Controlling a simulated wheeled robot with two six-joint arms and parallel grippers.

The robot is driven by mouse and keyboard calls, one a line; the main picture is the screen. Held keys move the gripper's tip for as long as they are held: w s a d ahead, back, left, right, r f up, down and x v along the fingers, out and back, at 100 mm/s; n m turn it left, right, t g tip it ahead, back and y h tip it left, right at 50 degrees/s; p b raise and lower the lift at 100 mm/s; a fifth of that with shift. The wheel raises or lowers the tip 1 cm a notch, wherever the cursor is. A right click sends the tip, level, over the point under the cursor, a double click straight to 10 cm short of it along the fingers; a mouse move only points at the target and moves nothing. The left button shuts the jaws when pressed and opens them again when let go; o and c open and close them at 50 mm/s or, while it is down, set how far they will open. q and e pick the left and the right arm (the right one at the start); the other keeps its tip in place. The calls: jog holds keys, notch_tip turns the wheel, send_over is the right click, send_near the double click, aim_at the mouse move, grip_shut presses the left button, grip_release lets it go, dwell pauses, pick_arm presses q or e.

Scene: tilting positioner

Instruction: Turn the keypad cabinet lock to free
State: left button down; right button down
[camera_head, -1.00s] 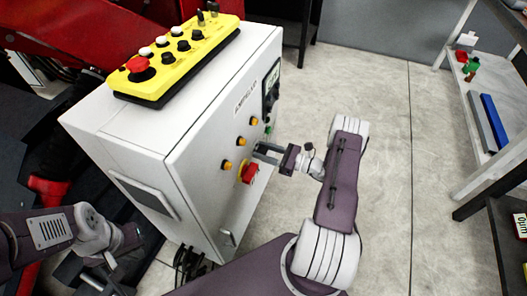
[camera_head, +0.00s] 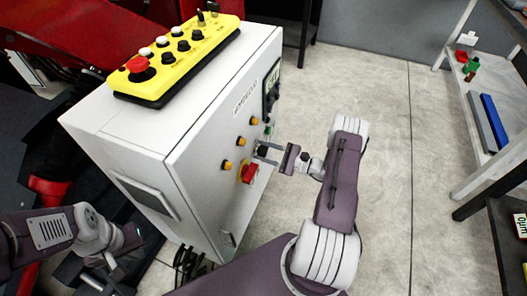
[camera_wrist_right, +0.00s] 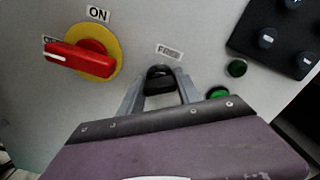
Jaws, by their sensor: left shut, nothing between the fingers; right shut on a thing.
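The white cabinet (camera_head: 200,150) carries a row of controls on its right-hand face. My right gripper (camera_head: 266,150) is at that face and shut on a small black lock knob, which shows between the fingers in the right wrist view (camera_wrist_right: 160,82). A label reading FREE (camera_wrist_right: 169,51) sits just above the knob; the fingers hide part of the knob, so its exact pointing is hard to tell. My left gripper (camera_head: 103,278) is low at the left, in front of the cabinet, shut and empty.
A red rotary switch on a yellow disc (camera_wrist_right: 85,58) is left of the knob, near my right gripper. A yellow button box (camera_head: 180,60) lies on the cabinet top.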

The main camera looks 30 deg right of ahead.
jog(key=n, duration=0.5)
jog(key=shift+n, duration=0.3)
jog(key=n, duration=0.5)
jog(key=shift+n+b, duration=0.3)
jog(key=shift+b, duration=0.05)
jog(key=c, duration=0.8)
grip_release()
jog(key=shift+c, duration=0.2)
jog(key=p+v, duration=0.1)
jog(key=v, duration=0.8)
